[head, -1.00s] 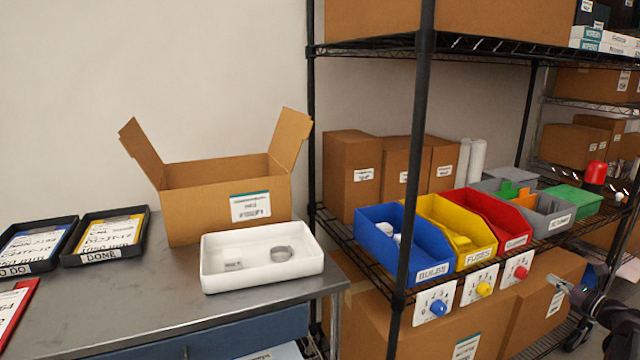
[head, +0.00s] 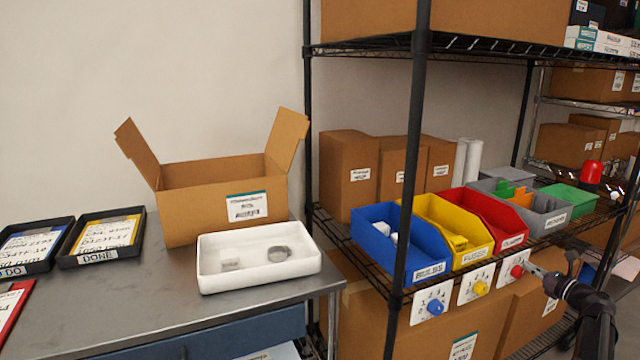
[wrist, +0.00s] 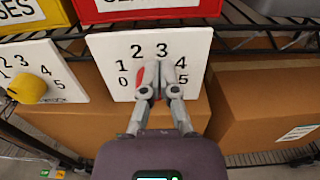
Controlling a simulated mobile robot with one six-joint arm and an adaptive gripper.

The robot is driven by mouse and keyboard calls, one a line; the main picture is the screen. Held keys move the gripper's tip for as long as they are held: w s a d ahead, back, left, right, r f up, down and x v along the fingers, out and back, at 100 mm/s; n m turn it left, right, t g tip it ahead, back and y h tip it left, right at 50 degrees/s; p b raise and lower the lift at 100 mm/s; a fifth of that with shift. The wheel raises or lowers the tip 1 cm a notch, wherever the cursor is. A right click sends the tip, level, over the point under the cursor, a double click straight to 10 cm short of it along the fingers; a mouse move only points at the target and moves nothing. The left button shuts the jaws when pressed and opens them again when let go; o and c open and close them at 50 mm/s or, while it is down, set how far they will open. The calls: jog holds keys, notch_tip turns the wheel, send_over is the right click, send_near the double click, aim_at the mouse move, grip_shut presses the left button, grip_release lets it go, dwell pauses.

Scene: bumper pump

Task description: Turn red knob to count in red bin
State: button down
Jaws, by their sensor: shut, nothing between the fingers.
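The red knob (head: 517,271) is on a white dial card on the shelf edge below the red bin (head: 497,222). In the wrist view the red knob (wrist: 147,73) is mostly hidden behind my gripper (wrist: 162,68). My gripper (head: 531,268) is shut, its tips right in front of the knob. I cannot tell if they touch it. The card (wrist: 192,47) shows 0, 1, 2, 3, 4 and 5 in an arc. The knob's pointing direction is hidden. The red bin looks empty inside, but its floor is partly hidden.
A yellow bin (head: 440,222) with a yellow knob (head: 480,288) and a blue bin (head: 388,245) with a blue knob (head: 435,307) stand left. Shelf wires and a black post (head: 416,160) are close by. Cardboard boxes (wrist: 255,105) stand below the cards.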

jog(key=shift+s+a+f, duration=0.1)
jog(key=shift+f, duration=0.1)
dwell(0.7)
jog(key=shift+s+a, duration=0.35)
jog(key=shift+a, duration=0.55)
dwell(0.9)
jog(key=shift+r, duration=0.1)
jog(key=shift+a+r, duration=0.1)
jog(key=shift+r, duration=0.15)
jog(key=shift+s, duration=0.15)
dwell(0.4)
jog(key=shift+v, duration=2.95)
jog(key=shift+d, duration=0.2)
